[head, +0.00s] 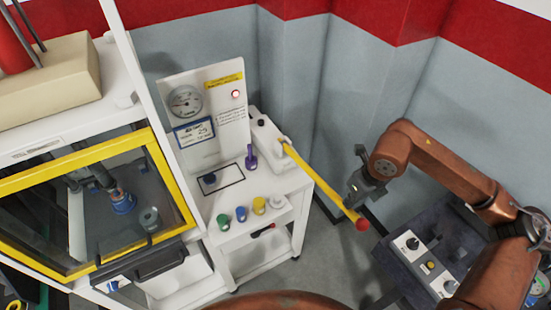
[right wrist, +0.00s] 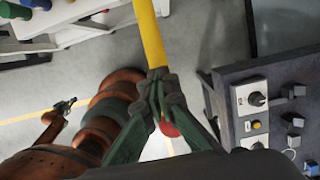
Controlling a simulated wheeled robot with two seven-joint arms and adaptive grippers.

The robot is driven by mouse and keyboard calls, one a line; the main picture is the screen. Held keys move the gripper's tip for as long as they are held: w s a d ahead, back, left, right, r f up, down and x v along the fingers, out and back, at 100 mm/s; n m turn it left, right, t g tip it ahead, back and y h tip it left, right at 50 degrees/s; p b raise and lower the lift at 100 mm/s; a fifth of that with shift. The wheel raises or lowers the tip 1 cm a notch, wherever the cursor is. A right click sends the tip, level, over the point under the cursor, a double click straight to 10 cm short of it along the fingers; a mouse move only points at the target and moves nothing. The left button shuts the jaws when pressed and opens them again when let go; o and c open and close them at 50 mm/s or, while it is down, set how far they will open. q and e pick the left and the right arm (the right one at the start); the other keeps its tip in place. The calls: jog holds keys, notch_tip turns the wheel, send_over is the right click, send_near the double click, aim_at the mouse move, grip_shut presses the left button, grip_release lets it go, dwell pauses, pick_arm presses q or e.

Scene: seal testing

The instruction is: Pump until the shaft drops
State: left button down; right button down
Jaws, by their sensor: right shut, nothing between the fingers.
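The yellow pump lever (head: 318,180) slopes down from the white pump unit (head: 268,140) to a red knob (head: 362,225). My right gripper (head: 352,200) is shut and empty at the lever's knob end. In the right wrist view, its closed fingertips (right wrist: 160,82) overlap the lever (right wrist: 152,35), and the red knob (right wrist: 169,128) shows beyond the fingers; I cannot tell whether they touch. A shaft with a blue collar (head: 122,200) stands inside the yellow-framed chamber (head: 160,141). My left gripper (right wrist: 64,104) shows small in the right wrist view, its jaws unclear.
A panel with a round gauge (head: 185,101) and lit red lamp stands behind the white cart (head: 235,187). Green, blue and yellow knobs line its front. A dark control box (head: 390,260) stands right of the lever. Grey walls close off the back.

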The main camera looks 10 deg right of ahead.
jog(key=shift+f+b, duration=4.5)
jog(key=shift+f, duration=1.5)
notch_tip(320, 180, up, 13)
jog(key=p, duration=0.7)
jog(key=shift+r, duration=0.1)
jog(key=s+d+r+p, duration=0.1)
jog(key=s+r+p, duration=0.2)
jog(key=r, duration=0.3)
jog(key=shift+s+d+r+p, duration=0.3)
jog(key=shift+s+r+p, duration=0.05)
jog(key=shift+r+p, duration=0.05)
